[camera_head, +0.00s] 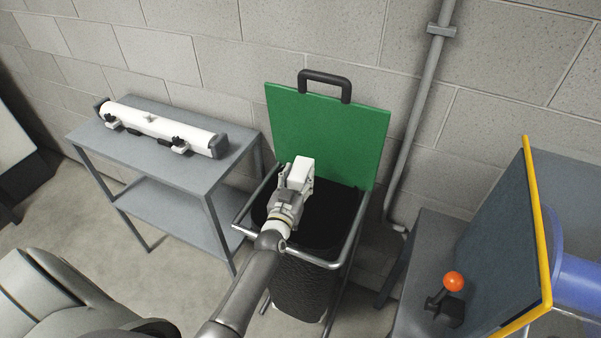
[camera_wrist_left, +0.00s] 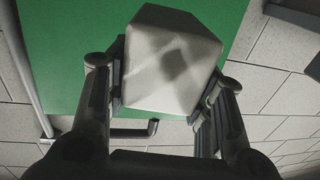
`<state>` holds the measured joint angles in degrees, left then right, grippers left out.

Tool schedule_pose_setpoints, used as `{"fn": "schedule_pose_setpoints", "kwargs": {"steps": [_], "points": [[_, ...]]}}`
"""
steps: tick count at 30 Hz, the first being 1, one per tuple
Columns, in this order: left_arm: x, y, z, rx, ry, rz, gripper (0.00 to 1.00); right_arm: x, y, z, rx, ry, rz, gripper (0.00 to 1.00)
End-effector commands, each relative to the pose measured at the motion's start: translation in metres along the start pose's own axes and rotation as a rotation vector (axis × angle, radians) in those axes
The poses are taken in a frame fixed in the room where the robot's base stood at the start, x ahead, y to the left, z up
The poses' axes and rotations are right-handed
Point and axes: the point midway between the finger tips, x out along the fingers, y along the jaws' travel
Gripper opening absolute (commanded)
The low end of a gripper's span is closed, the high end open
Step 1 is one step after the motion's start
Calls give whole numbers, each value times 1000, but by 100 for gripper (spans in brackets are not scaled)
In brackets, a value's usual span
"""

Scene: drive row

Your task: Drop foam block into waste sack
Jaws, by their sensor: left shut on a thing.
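The white foam block (camera_head: 299,171) is held in my left gripper (camera_head: 293,186), over the mouth of the black waste sack (camera_head: 332,218). In the left wrist view the block (camera_wrist_left: 170,65) sits between the two dark fingers of my left gripper (camera_wrist_left: 165,85), which are shut on it. The sack hangs open in a metal frame (camera_head: 325,264). Its green lid (camera_head: 335,125) with a black handle stands raised behind the opening; the lid also fills much of the left wrist view (camera_wrist_left: 65,50). The inside of the sack is dark. My right gripper is not in view.
A grey two-level table (camera_head: 185,177) stands left of the sack with a white tube-shaped fixture (camera_head: 160,127) on top. At right are an orange-knobbed lever (camera_head: 453,282) and a dark panel with a yellow edge (camera_head: 541,230). A pipe (camera_head: 417,115) runs down the block wall.

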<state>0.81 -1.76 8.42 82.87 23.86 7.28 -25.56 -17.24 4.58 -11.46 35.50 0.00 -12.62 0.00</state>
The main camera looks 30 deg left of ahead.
Motion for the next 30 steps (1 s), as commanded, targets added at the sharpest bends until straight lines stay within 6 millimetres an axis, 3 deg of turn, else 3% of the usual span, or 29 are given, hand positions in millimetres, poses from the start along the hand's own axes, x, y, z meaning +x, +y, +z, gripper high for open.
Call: {"fn": "schedule_pose_setpoints", "kwargs": {"steps": [12, 23, 24, 30], "points": [[0, 0, 49, 1, 1, 1, 32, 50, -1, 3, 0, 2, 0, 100], [0, 0, 52, 0, 1, 1, 32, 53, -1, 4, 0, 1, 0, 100], [0, 0, 52, 0, 1, 1, 50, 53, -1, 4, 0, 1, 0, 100], [0, 0, 52, 0, 1, 1, 74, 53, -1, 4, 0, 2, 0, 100]]}}
